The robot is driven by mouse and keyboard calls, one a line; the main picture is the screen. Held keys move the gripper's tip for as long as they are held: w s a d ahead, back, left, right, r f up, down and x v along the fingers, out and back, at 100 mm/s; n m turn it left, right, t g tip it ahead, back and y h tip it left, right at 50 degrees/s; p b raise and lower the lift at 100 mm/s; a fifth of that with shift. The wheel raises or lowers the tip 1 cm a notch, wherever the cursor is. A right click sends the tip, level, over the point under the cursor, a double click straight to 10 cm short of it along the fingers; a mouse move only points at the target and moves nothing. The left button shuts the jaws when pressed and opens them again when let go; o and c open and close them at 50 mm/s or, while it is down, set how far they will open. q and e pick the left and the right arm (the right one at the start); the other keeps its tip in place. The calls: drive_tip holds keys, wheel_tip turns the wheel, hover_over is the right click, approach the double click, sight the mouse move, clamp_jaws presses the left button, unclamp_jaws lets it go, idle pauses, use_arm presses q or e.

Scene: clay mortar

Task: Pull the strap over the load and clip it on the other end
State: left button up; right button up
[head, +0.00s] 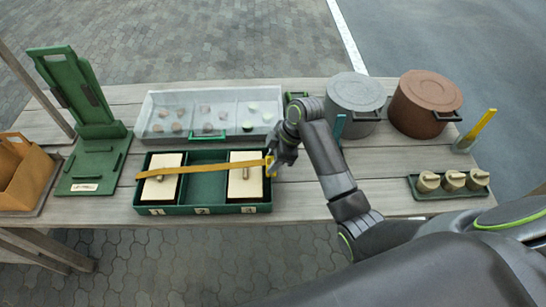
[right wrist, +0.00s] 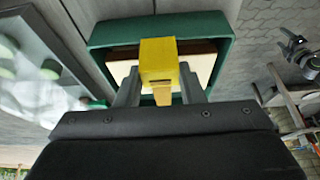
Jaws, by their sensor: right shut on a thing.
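A yellow strap (head: 205,169) runs across the top of a green three-compartment tray (head: 205,211) on the table. It passes over a cream block (head: 156,190) in compartment 1 and another cream block (head: 245,186) in compartment 3. Compartment 2 is empty. My right gripper (head: 271,164) is shut on the yellow clip (right wrist: 158,62) at the strap's right end, at the tray's right edge. In the right wrist view the clip sits between the fingers, above the tray. The catch on the tray's right side is hidden by the gripper. My left gripper is not seen.
A clear-lidded box (head: 212,104) stands behind the tray. A green stand (head: 95,150) is at left. A grey pot (head: 355,100) and a brown pot (head: 425,101) stand at back right. A small tray (head: 450,194) of pale weights is at front right.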

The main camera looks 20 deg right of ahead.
drive_tip(key=shift+p, duration=0.45)
idle(0.4)
drive_tip(key=shift+f, duration=0.2)
idle(0.4)
drive_tip(key=shift+f, duration=0.35)
drive_tip(key=shift+f, duration=0.35)
drive_tip(key=shift+f+b, duration=0.3)
drive_tip(key=shift+f, duration=0.05)
idle(0.3)
drive_tip(key=o, duration=1.4)
